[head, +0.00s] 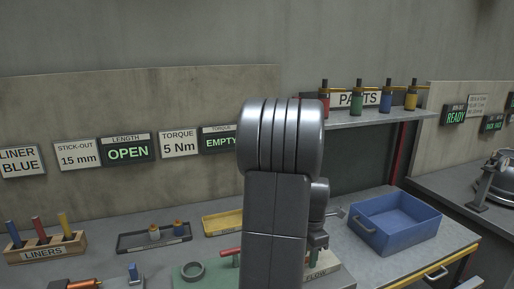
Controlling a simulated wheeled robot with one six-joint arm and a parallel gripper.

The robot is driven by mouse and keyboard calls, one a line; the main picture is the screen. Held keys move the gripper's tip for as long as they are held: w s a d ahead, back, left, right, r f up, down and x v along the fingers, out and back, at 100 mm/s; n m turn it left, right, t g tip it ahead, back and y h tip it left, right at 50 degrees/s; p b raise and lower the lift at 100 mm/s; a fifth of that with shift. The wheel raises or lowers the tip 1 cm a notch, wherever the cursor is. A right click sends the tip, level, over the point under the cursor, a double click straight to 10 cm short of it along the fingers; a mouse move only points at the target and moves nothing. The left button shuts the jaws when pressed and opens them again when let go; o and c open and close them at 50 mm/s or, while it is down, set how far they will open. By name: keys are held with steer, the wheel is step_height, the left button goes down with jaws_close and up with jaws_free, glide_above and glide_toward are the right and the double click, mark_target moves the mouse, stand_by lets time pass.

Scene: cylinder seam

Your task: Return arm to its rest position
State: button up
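My arm stands upright in the middle of the head view, its rounded grey elbow in front of the wall signs. A darker wrist part of it shows just to the right, hanging down over the bench. The fingers of my gripper do not show; they are hidden behind the arm or out of frame. I cannot see whether they hold anything.
The bench carries a liners block (47,248), a dark tray (154,237), a yellow tray (222,222), a green mat (190,282) with a ring (192,270), and a blue bin (396,222). A parts shelf (368,118) with several coloured bottles is above. Signs read OPEN and EMPTY.

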steer(key=shift+r, duration=0.1)
steer(key=shift+w+r, duration=0.1)
steer(key=shift+r, duration=0.25)
step_height(320, 180, up, 13)
step_height(320, 180, down, 13)
steer(key=shift+f, duration=0.5)
steer(key=shift+s+d+r+m, duration=0.1)
steer(key=shift+s+m, duration=0.15)
steer(key=shift+m, duration=0.4)
steer(key=shift+s+m, duration=0.25)
steer(key=shift+m, duration=0.4)
